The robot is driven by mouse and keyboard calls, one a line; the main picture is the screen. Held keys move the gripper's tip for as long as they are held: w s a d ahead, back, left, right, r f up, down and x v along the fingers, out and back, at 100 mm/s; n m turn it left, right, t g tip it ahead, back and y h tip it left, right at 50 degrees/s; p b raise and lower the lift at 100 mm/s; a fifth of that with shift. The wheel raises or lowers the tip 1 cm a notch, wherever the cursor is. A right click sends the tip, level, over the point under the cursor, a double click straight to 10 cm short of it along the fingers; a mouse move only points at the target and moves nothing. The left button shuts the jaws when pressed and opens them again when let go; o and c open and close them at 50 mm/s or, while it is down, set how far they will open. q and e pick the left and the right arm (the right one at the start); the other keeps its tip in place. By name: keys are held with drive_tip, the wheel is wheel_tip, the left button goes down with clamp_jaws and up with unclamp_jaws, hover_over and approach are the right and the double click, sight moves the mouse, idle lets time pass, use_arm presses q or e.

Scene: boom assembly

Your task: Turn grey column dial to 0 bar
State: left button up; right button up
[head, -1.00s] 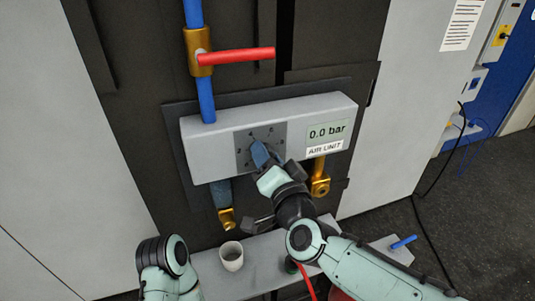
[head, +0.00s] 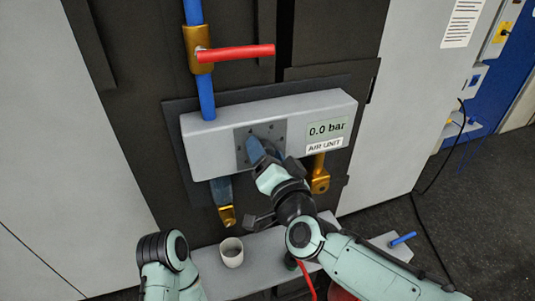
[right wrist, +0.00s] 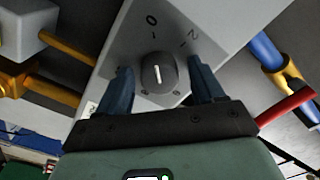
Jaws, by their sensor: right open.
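The grey air unit box (head: 215,150) is fixed on the dark panel, and its display (head: 327,130) reads 0.0 bar. In the right wrist view the round dark grey dial (right wrist: 158,73) carries a white mark that lies roughly along the direction of the printed 0 (right wrist: 152,20). My right gripper (head: 259,150) is in front of the dial plate and hides the dial in the head view. In the right wrist view its blue fingers (right wrist: 161,69) are open, one on each side of the dial, with visible gaps. My left arm shows at the lower left, but its gripper is not in view.
A blue pipe with a brass fitting and red lever (head: 237,53) rises above the box. Brass fittings (head: 320,180) hang below it. A white cup (head: 231,253) stands on the grey shelf (head: 262,255) underneath. A blue-handled part (head: 403,240) is at the right.

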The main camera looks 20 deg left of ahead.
drive_tip(key=shift+s, duration=0.1)
use_arm(q)
drive_tip(key=shift+s+f+b, duration=0.5)
drive_tip(key=shift+f, duration=0.2)
drive_tip(key=shift+s+f+b, duration=0.45)
drive_tip(key=shift+f+b, duration=0.05)
drive_tip(key=shift+f, duration=0.15)
use_arm(e)
drive_tip(key=v, duration=1.3)
drive_tip(key=shift+d, duration=0.2)
